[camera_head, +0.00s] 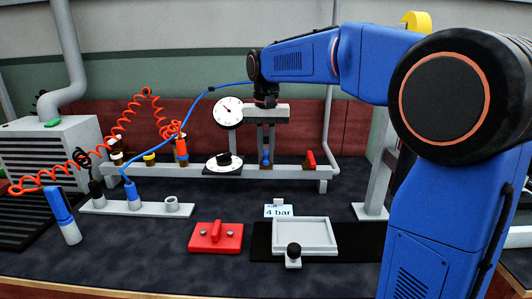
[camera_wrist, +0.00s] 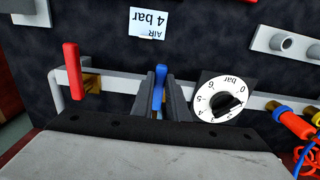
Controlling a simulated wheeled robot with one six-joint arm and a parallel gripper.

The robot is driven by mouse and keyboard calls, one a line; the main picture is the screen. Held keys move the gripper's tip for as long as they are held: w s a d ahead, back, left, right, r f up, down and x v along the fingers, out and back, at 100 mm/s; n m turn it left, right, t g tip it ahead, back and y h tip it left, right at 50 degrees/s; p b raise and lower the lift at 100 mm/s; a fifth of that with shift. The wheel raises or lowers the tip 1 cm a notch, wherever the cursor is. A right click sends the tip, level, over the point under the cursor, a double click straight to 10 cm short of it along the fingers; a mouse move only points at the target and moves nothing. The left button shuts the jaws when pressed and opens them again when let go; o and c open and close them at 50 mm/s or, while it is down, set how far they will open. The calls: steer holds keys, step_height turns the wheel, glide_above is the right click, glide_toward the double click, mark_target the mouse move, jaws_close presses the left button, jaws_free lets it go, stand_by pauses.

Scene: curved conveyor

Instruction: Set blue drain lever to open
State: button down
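The blue drain lever (camera_head: 266,159) is on the grey pipe rail at the back of the bench, right of the dial knob. In the wrist view the blue lever (camera_wrist: 158,88) stands between the two dark fingers of my gripper (camera_wrist: 161,84). In the head view my gripper (camera_head: 266,146) points down over the lever from above. The fingers look apart, one on each side of the lever. I cannot tell whether either finger touches it. The lower part of the lever and its valve body are largely hidden by the fingers and gripper body.
A red lever (camera_head: 311,160) is on the same rail (camera_head: 210,172), to the right. The dial knob (camera_head: 224,162) is to the left. A round gauge (camera_head: 228,110) stands behind.

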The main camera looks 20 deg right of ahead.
stand_by(0.3)
steer(key=d+n, duration=0.1)
steer(key=n, duration=0.2)
steer(key=d+n, duration=0.1)
steer(key=n, duration=0.3)
steer(key=d+n, duration=0.2)
steer(key=n, duration=0.1)
steer(key=shift+w+n, duration=0.3)
steer(key=shift+w, duration=0.05)
steer(key=shift+d, duration=0.1)
stand_by(0.4)
steer(key=c, duration=1.7)
jaws_free()
steer(key=shift+r, duration=0.1)
step_height(320, 180, up, 17)
steer(key=shift+r, duration=0.15)
